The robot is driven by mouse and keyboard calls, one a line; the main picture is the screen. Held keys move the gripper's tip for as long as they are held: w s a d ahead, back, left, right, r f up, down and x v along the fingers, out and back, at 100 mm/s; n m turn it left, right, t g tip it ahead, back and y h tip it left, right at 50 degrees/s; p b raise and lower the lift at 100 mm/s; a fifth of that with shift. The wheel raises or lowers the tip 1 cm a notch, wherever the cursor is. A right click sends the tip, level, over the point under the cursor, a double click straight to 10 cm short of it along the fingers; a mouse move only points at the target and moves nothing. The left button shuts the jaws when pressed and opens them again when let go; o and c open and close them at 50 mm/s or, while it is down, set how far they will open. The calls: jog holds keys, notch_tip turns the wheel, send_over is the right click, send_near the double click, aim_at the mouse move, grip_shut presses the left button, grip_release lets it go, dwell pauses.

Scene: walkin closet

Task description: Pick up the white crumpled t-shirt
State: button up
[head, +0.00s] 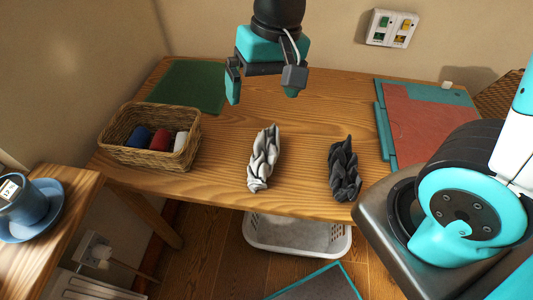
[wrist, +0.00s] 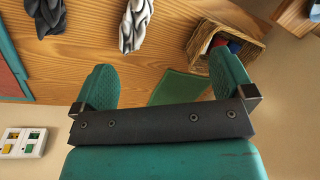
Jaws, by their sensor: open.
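The white crumpled t-shirt (head: 263,158) lies as a long twisted bundle near the front edge of the wooden table. In the wrist view the white t-shirt (wrist: 135,25) is at the top, partly cut off by the frame edge. My gripper (head: 263,93) is open and empty, above the back part of the table, behind the white t-shirt and apart from it. In the wrist view the two teal fingers of my gripper (wrist: 165,83) stand wide apart with only table and a bit of green mat between them.
A dark grey crumpled cloth (head: 344,168) lies right of the white one. A wicker basket (head: 112,147) with rolled cloths stands left, by a green mat (head: 188,87). A red and teal board (head: 430,118) is at right. A white laundry basket (head: 297,236) is on the floor below.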

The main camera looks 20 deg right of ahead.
aim_at(264, 152)
jog(key=w+d+f+m, duration=0.1)
jog(key=w+f+m, duration=0.1)
jog(key=f, duration=0.5)
jog(key=w+d+f+m+h, duration=0.1)
jog(key=w+f+m, duration=0.1)
jog(key=f, duration=0.5)
jog(key=w+d+f+m+h, duration=0.1)
jog(key=w+f+m, duration=0.1)
jog(key=f, duration=0.5)
jog(key=shift+w+d+f, duration=0.15)
jog(key=shift+w+f, duration=0.05)
jog(key=shift+w, duration=0.25)
jog(key=shift+w+d+f, duration=0.15)
jog(key=shift+w+f, duration=0.05)
jog(key=shift+w, duration=0.25)
jog(key=shift+s+a+f+p, duration=0.1)
jog(key=shift+f+p, duration=0.25)
jog(key=shift+f, duration=1.25)
jog(key=shift+a+f+p, duration=0.1)
jog(key=shift+f+p, duration=0.25)
jog(key=shift+f, duration=1.2)
jog(key=shift+f, duration=0.25)
jog(key=shift+c, duration=0.2)
jog(key=c, duration=0.7)
